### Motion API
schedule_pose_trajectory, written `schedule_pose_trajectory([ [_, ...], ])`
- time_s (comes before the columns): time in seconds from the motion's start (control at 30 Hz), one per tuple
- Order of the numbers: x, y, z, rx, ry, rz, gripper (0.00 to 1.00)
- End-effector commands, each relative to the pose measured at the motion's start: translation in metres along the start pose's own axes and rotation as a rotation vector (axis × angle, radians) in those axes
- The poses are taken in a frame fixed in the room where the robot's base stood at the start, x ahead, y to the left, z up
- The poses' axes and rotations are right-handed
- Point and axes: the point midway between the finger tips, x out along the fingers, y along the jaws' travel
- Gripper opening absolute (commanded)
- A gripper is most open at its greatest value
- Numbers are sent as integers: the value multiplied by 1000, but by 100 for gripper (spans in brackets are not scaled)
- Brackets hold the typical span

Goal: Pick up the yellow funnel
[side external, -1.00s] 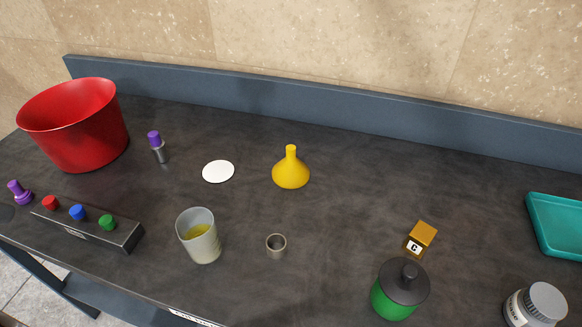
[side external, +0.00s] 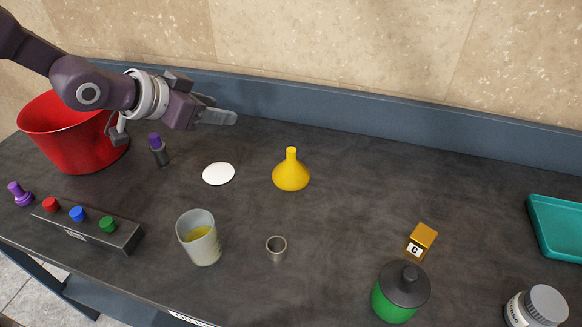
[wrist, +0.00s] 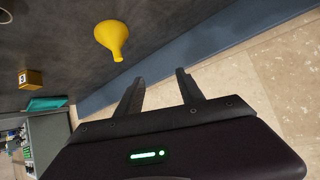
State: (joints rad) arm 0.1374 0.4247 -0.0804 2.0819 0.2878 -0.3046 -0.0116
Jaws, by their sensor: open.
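The yellow funnel (side external: 291,174) stands on the dark tabletop with its wide mouth down and its narrow spout up. It also shows in the wrist view (wrist: 111,38), ahead of the fingers. My gripper (side external: 218,114) is in the air at the upper left in the side view, to the left of the funnel and above the table. In the wrist view its two fingers (wrist: 158,88) are spread apart with nothing between them. The funnel is not touched by the gripper.
A red bucket (side external: 62,140) stands behind my arm. A purple-capped tube (side external: 159,152), white disc (side external: 219,174), beaker (side external: 199,240), small metal cup (side external: 276,247), orange cube (side external: 422,238) and green bottle (side external: 392,303) surround the funnel with gaps. A low blue ledge (side external: 400,142) runs behind.

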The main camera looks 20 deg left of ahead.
Motion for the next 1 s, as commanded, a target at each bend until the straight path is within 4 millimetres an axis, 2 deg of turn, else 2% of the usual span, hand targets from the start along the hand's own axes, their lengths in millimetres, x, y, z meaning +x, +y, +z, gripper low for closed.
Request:
schedule_pose_trajectory([
  [0.03,40,21,10,15,38,61,45],
  [0.1,80,51,20,26,117,138,45],
  [0.2,114,84,37,20,204,221,45],
  [0.3,126,100,46,11,249,260,45],
  [0.4,133,106,48,7,264,272,45],
  [0.8,191,113,24,6,264,270,45],
  [1.0,195,114,22,6,263,269,45],
])
